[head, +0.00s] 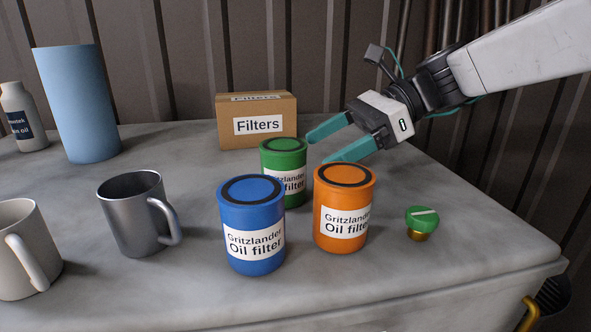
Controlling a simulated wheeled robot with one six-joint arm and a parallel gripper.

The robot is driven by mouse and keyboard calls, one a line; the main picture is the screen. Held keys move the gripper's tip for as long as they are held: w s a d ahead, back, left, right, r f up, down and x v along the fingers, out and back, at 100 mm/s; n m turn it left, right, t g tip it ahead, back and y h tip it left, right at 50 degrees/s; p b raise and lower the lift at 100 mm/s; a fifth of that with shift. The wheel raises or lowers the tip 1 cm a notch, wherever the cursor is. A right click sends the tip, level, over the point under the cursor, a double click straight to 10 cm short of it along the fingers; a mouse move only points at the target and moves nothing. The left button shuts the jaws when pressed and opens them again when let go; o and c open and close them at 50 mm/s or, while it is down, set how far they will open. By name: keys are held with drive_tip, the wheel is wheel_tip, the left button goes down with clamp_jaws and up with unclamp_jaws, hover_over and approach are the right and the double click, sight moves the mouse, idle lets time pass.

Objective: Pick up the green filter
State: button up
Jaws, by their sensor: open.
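The green filter (284,165) is an upright can with a black ring on top and a white label. It stands on the grey table behind the blue filter and the orange filter, which hide parts of it. My gripper (318,148) comes in from the right, open and empty. Its two teal fingers point left toward the green filter. One fingertip is close to the can's upper right side, and the other is just above and behind the orange filter. I cannot tell whether either touches.
The blue filter (251,236) and orange filter (342,218) stand in front. A "Filters" box (280,107) is behind. A green knob (422,219) lies right. A metal mug (130,215), white mug (20,260), blue cylinder (75,105) and oil bottle (22,115) stand left.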

sight(284, 168)
drive_tip(key=x, duration=0.8)
drive_tip(key=shift+s+a+r, duration=0.15)
drive_tip(key=shift+r, duration=0.05)
drive_tip(key=c, duration=1.3)
wheel_tip(284, 168, up, 10)
